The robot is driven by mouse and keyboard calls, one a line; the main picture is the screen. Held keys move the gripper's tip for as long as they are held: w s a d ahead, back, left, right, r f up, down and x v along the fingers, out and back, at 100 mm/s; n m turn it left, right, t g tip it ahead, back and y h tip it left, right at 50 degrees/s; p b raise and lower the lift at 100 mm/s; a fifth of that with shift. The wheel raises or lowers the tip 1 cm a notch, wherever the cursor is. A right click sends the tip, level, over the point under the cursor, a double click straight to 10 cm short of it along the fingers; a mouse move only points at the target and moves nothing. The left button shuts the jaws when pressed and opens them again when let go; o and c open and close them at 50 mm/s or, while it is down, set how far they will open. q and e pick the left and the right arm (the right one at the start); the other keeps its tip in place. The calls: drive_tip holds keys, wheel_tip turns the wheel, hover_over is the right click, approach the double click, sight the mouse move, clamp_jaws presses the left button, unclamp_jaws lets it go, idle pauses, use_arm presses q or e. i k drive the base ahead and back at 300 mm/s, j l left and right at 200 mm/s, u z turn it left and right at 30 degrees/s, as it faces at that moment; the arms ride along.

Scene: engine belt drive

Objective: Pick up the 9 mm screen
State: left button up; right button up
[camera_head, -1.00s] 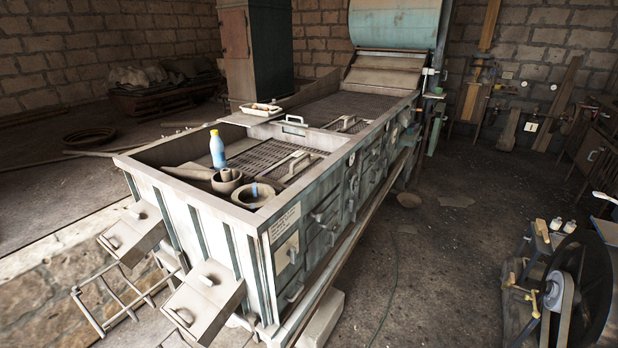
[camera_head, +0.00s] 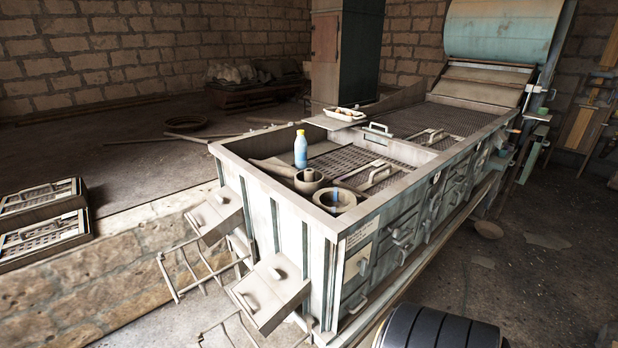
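Two flat framed screens with grids and handles lie stacked or side by side at the left edge: a farther screen (camera_head: 40,199) and a nearer screen (camera_head: 42,238). More handled screens lie in the long machine, one inside its open near end (camera_head: 375,177) and one farther along its top (camera_head: 432,137). No size marking is legible on any of them, so I cannot tell which is the 9 mm screen. Neither of my grippers shows in the view.
The long pale-green machine (camera_head: 297,219) fills the middle. A blue bottle (camera_head: 301,150), a bowl (camera_head: 308,181) and a ring-shaped dish (camera_head: 335,199) are in its near end. Drawer-like boxes (camera_head: 272,291) jut from its front. Open floor (camera_head: 120,165) lies behind the left screens.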

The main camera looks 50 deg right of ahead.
sight(369, 180)
drive_tip(key=l, duration=0.65)
drive_tip(key=k+l, duration=0.1)
drive_tip(key=l, duration=0.6)
drive_tip(key=k+l, duration=0.1)
drive_tip(key=l, duration=1.2)
drive_tip(key=k+u, duration=0.05)
